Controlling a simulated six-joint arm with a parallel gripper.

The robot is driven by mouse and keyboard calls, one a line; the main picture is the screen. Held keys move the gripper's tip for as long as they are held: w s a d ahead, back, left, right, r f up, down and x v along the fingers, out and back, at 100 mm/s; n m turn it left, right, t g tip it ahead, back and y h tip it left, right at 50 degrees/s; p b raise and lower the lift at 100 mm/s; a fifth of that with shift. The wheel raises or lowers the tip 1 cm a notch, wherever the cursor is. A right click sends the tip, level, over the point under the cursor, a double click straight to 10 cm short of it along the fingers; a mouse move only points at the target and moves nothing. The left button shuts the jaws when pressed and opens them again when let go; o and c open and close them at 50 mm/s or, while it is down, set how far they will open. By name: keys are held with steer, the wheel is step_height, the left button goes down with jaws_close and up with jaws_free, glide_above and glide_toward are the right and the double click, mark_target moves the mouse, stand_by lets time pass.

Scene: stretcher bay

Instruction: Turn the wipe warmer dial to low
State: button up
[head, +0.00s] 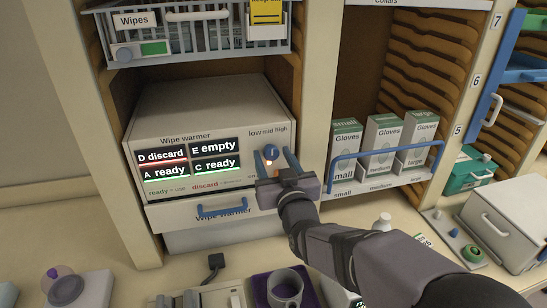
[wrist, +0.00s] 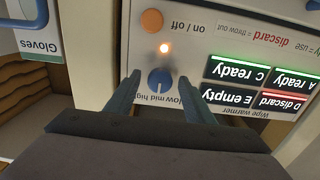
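The wipe warmer (head: 205,110) is a pale box in a shelf bay, with a blue round dial (head: 271,152) at the right of its front, under the words low, mid, high. The dial also shows in the wrist view (wrist: 160,81), where the panel appears upside down. Its setting is too small to tell surely. My gripper (head: 273,157) is in front of the panel. In the wrist view my gripper (wrist: 159,80) is open, with one finger on each side of the dial and gaps between them and it.
An orange on/off button (wrist: 152,20) and a lit lamp (wrist: 165,48) are close to the dial. A drawer with a blue handle (head: 222,209) is below the panel. Glove boxes (head: 384,140) stand behind a blue rail at right.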

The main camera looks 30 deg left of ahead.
steer(key=c, duration=0.9)
steer(key=shift+o, duration=0.2)
steer(key=shift+f+n+b, duration=0.1)
steer(key=shift+n+b, duration=0.3)
steer(key=shift+b, duration=0.15)
steer(key=n+b, duration=0.2)
steer(key=b, duration=0.1)
steer(key=shift+f+n, duration=0.1)
steer(key=shift+n, duration=0.2)
steer(key=shift+n+b, duration=1.55)
steer(key=shift+n, duration=0.95)
steer(key=shift+r, duration=0.2)
